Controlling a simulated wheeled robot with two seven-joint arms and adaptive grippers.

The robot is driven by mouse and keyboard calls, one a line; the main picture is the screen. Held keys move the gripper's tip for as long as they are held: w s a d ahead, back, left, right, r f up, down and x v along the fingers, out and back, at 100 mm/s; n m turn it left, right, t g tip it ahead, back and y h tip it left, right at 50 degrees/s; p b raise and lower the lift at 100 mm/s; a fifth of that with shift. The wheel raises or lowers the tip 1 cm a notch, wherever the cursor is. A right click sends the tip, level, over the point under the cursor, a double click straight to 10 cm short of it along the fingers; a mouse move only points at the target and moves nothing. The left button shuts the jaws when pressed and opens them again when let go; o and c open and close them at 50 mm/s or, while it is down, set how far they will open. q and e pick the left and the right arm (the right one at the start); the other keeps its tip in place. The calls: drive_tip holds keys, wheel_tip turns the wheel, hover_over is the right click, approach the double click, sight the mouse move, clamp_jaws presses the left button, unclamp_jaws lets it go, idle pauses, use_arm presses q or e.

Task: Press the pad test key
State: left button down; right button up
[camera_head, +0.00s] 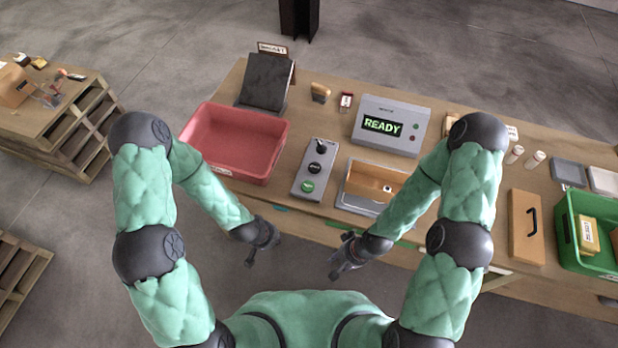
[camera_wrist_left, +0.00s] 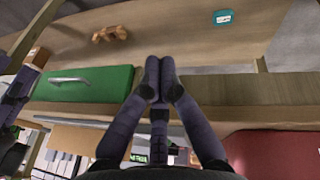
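A grey control box (camera_head: 316,170) lies on the table in the head view. It carries a green button (camera_head: 307,186), a black button (camera_head: 314,168) and a dark knob (camera_head: 321,145) in a column; their labels are too small to read. A grey detector unit (camera_head: 391,124) to its right shows a green READY display. My left gripper (camera_head: 256,256) hangs below the table's front edge, left of the box and apart from it; in the left wrist view its fingers (camera_wrist_left: 159,72) are together and empty. My right gripper (camera_head: 338,270) also hangs before the table edge, apart from the box; its finger opening is unclear.
A red bin (camera_head: 192,138) stands left of the box. A grey tray (camera_head: 350,203) with an open wooden box (camera_head: 374,184) is to its right. A wooden case (camera_head: 525,228) and green crate (camera_head: 566,232) are farther right. A green drawer (camera_wrist_left: 85,85) shows in the left wrist view.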

use_arm(q)
drive_tip(key=w+d+r+m+t+y, duration=0.1)
drive_tip(key=w+d+r+m+t, duration=0.15)
drive_tip(key=w+r, duration=0.2)
drive_tip(key=w+d+r+m+t, duration=0.1)
drive_tip(key=w+d+r+m, duration=0.1)
drive_tip(key=w+r+m, duration=0.3)
wheel_tip(320, 180, up, 7)
drive_tip(key=m+t, duration=0.3)
hover_over(308, 187)
drive_tip(key=shift+s+r, duration=0.1)
drive_tip(key=shift+r, duration=0.05)
use_arm(e)
drive_tip(key=shift+d+r, duration=0.1)
drive_tip(key=shift+r, duration=0.55)
drive_tip(key=shift+f, duration=0.1)
